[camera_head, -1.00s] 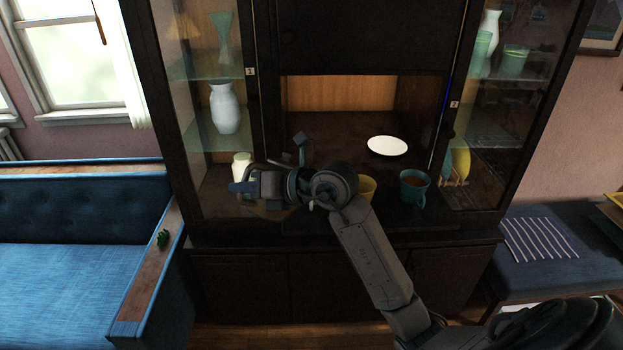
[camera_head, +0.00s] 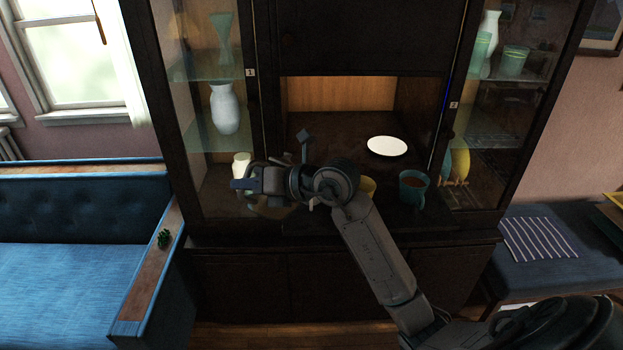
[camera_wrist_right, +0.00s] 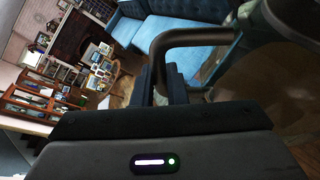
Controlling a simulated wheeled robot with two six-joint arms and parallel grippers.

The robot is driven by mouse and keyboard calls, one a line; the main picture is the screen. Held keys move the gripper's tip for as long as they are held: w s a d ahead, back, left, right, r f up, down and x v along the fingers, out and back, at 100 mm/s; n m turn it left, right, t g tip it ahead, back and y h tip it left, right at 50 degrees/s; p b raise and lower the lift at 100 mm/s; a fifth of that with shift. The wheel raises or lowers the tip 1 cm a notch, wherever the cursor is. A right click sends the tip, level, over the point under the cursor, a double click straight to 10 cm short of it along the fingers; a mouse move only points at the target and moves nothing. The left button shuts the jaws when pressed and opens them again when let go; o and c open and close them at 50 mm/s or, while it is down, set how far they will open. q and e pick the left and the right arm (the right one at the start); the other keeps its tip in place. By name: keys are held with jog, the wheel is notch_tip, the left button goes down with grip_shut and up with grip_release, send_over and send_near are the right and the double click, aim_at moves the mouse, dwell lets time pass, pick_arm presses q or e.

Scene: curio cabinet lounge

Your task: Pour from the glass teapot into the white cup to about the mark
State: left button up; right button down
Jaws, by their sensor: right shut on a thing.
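My right gripper (camera_head: 250,185) is in front of the cabinet's counter and shut on the handle of the glass teapot. In the right wrist view the teapot's dark curved handle (camera_wrist_right: 190,36) passes between the fingers. Its see-through brownish body (camera_wrist_right: 262,88) fills the right side there. In the head view a little of the glass teapot (camera_head: 272,210) shows under the gripper, mostly hidden by it. My left gripper is not in view.
A white plate (camera_head: 387,146) lies farther back.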

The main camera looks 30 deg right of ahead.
jog(key=shift+w+d+r+p, duration=0.15)
jog(key=shift+d+r+p, duration=0.1)
jog(key=shift+r+p, duration=0.3)
dwell(1.4)
jog(key=shift+d+r+m, duration=0.15)
jog(key=shift+r+m, duration=0.15)
jog(key=shift+r, duration=0.05)
jog(key=shift+w+d+r+p, duration=0.1)
jog(key=shift+d+r+p, duration=0.05)
jog(key=shift+r+p, duration=0.15)
dwell(0.6)
jog(key=shift+d+r+y, duration=0.1)
jog(key=shift+y, duration=0.3)
dwell(0.4)
